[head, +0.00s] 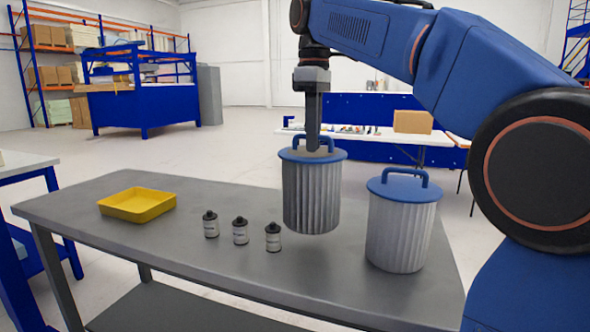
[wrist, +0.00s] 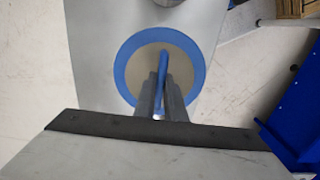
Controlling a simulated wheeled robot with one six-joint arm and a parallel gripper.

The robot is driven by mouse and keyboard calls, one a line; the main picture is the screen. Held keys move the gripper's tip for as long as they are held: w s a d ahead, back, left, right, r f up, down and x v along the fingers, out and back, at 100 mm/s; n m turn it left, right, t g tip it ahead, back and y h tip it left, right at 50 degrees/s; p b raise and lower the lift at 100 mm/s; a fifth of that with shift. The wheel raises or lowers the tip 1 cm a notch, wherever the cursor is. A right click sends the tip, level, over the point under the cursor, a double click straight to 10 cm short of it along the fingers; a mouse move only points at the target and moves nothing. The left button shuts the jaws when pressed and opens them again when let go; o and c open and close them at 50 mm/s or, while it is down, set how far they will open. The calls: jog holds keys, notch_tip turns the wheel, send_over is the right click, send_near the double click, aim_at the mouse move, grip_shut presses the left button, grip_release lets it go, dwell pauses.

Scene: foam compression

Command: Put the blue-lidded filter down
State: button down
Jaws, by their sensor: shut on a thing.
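A pleated grey filter with a blue lid and blue handle (head: 311,196) hangs upright from my gripper (head: 313,148), which is shut on its handle. Its base appears a little above the grey table (head: 130,235). In the wrist view the lid (wrist: 128,58) shows as a blue ring around a tan centre, with the handle between the fingers of my gripper (wrist: 163,95). A second blue-lidded filter (head: 400,225) stands upright on the table to the right, apart from the held one.
Three small dark-capped canisters (head: 240,232) stand in a row left of the held filter. A yellow tray (head: 137,205) lies at the table's left. Bare tabletop shows in front of the canisters and behind them.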

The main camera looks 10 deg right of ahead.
jog(key=shift+w+d+f, duration=0.1)
jog(key=shift+d+f, duration=0.1)
jog(key=shift+f, duration=2.6)
jog(key=c, duration=1.8)
grip_release()
jog(key=shift+f, duration=0.1)
jog(key=shift+r, duration=3.85)
